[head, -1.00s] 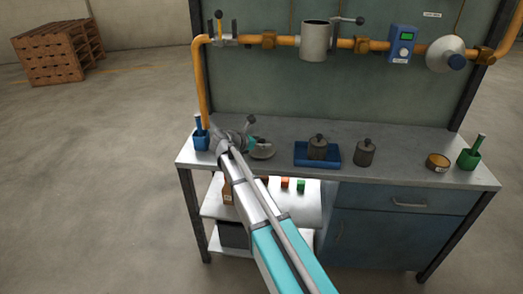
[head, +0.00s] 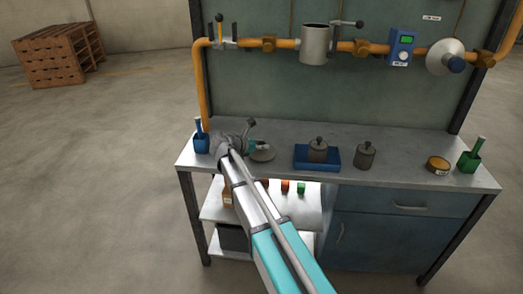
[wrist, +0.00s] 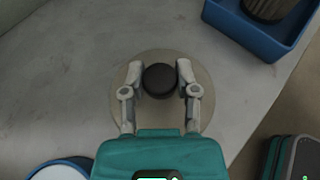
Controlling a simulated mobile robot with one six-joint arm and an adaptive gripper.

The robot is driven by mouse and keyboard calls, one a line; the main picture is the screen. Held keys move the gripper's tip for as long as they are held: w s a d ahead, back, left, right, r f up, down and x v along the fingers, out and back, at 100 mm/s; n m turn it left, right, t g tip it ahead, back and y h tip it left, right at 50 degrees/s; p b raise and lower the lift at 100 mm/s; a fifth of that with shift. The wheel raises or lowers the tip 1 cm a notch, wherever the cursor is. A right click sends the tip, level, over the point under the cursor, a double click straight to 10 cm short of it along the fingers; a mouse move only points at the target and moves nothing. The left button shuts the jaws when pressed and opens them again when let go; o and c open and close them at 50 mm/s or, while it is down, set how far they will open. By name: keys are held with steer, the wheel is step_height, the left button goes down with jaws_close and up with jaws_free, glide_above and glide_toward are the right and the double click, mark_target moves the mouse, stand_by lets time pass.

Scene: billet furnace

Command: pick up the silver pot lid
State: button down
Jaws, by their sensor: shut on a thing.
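The silver pot lid (head: 263,155) lies on the left part of the grey workbench, a flat round disc. In the wrist view the lid (wrist: 150,114) is a pale grey-brown disc with a round dark knob (wrist: 160,80) at its middle. My gripper (wrist: 160,79) is above the lid with one finger on each side of the knob, shut on it. In the head view my gripper (head: 259,146) is at the lid, and my wrist hides part of that area. I cannot tell whether the lid is clear of the bench.
A blue tray (head: 303,165) holding a lidded grey pot (head: 318,150) is right of the lid. Another lidded pot (head: 365,156) stands beyond it. A blue cup (head: 201,144) is at the left edge. An orange pipe (head: 285,42) runs above the bench.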

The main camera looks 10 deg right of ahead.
mark_target(262, 143)
steer(key=shift+r, duration=0.1)
step_height(262, 143, up, 3)
steer(key=p, duration=0.3)
steer(key=s+d+r+p, duration=0.4)
steer(key=s+r+p, duration=0.5)
steer(key=s, duration=0.4)
steer(key=shift+s+r+p, duration=0.25)
steer(key=shift+r+p, duration=0.15)
steer(key=shift+p, duration=0.1)
